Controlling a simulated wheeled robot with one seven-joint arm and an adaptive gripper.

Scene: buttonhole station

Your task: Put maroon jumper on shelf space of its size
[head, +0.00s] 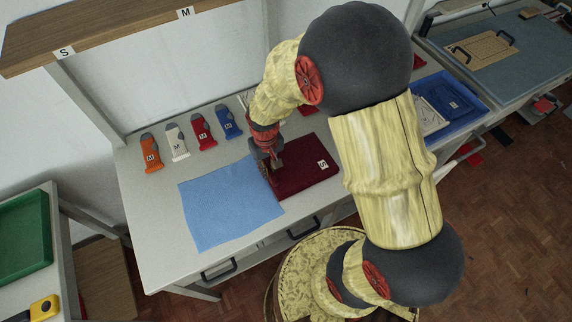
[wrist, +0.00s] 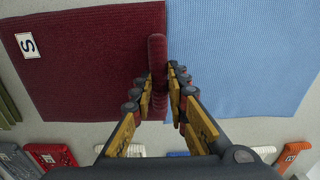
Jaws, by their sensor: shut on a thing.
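The maroon jumper (head: 306,171) lies folded flat on the grey table, with a white tag marked S near its right end. In the wrist view the jumper (wrist: 85,60) fills the upper left, with its S tag at the far left. My gripper (head: 272,165) is at the jumper's left edge in the head view. In the wrist view my gripper (wrist: 165,78) is shut on a raised, rounded maroon edge of the jumper. A wooden shelf (head: 110,35) at the upper left bears an S label (head: 64,52) and an M label (head: 186,13).
A light blue cloth (head: 228,203) lies beside the jumper. Several small tagged items, orange (head: 151,153), white (head: 177,143), red (head: 203,133) and blue (head: 228,122), line the back. A blue tray (head: 462,100) is right; a green tray (head: 24,235) is far left.

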